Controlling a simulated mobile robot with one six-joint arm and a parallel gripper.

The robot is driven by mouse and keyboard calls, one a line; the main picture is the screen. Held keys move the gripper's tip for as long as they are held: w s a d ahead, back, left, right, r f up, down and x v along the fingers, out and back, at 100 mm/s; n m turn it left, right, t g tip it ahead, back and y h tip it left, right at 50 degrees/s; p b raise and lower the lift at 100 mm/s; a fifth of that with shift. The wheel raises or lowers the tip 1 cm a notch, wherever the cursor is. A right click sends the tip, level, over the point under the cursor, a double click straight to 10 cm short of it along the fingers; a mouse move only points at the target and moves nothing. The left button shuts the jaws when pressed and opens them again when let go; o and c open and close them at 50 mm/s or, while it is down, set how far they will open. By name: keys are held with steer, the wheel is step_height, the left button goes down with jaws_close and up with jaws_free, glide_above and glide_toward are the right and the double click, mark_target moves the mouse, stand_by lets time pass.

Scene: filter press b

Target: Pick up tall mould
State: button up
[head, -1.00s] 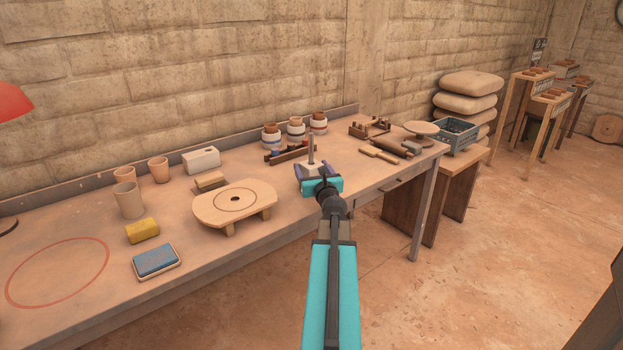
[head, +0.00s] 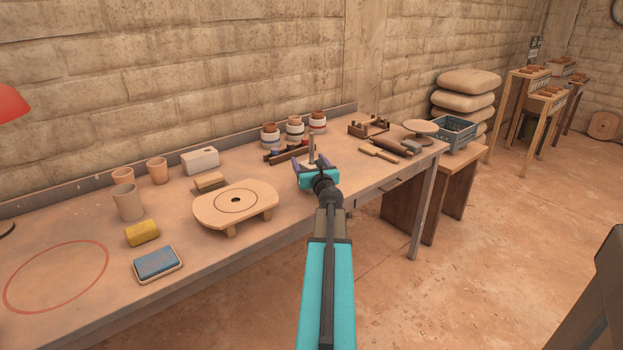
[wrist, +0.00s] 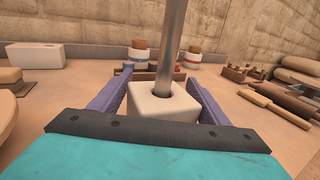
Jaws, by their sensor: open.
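A pale, square block with a hole in its top, which I take to be the tall mould, stands on the workbench in the wrist view (wrist: 158,104). An upright grey metal rod (wrist: 173,45) rises from its hole; the rod also shows in the head view (head: 311,148). My gripper (head: 314,164) is open, with its two purple fingers on either side of the block. In the wrist view, small gaps seem to show between fingers and block, but I cannot tell whether either touches. The block's lower part is hidden behind my gripper's body.
Behind stand several banded jars (head: 295,128) and a dark rack (head: 285,154). To the left are a round-topped wooden stand (head: 212,210) and a white box (head: 200,161). Wooden tools (head: 379,154) lie right.

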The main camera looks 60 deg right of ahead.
steer(key=shift+c, duration=0.3)
steer(key=c, duration=1.4)
steer(key=shift+r, duration=0.25)
